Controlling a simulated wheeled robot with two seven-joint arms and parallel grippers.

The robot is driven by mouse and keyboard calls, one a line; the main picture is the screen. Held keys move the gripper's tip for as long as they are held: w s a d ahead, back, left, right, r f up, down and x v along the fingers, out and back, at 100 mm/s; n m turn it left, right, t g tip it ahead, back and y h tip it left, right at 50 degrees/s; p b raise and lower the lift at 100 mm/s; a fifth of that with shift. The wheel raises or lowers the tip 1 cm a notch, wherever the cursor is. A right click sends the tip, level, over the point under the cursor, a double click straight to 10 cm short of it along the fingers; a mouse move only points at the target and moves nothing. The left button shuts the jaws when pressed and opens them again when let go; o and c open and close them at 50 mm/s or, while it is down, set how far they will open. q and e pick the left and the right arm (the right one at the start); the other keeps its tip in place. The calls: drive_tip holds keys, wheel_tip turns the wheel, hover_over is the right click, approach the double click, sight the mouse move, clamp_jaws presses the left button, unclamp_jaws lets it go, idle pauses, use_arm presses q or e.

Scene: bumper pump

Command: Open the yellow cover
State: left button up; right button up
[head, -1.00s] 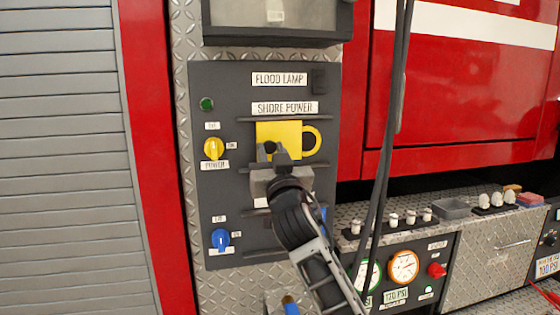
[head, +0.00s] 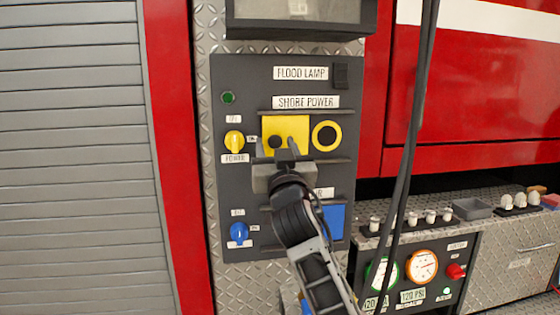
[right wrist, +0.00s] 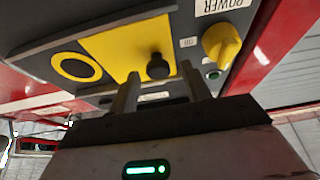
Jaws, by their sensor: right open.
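The yellow cover (head: 285,127) is a flat plate with a black knob (head: 275,142) on the dark panel, under the SHORE POWER label. To its right a yellow ring (head: 326,136) with a dark centre shows whole. My right gripper (head: 277,150) is open at the cover's lower edge, coming from below. In the right wrist view, turned upside down, the cover (right wrist: 127,48) and knob (right wrist: 158,66) lie ahead, the knob between the lines of the two fingers (right wrist: 161,88). I cannot tell whether a finger touches it. My left gripper is not in view.
A yellow knob (head: 234,141) sits left of the cover and a blue knob (head: 239,233) below it. A blue plate (head: 334,222) is partly behind my arm. Dark cables (head: 408,150) hang right of the panel. A ledge with gauges (head: 423,265) is at lower right.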

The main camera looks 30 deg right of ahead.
use_arm(q)
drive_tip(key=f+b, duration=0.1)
drive_tip(key=b, duration=0.3)
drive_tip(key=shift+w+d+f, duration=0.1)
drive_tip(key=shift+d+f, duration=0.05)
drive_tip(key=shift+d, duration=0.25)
use_arm(e)
drive_tip(key=v, duration=1.5)
drive_tip(key=shift+s, duration=0.4)
drive_tip(key=shift+a+f, duration=0.1)
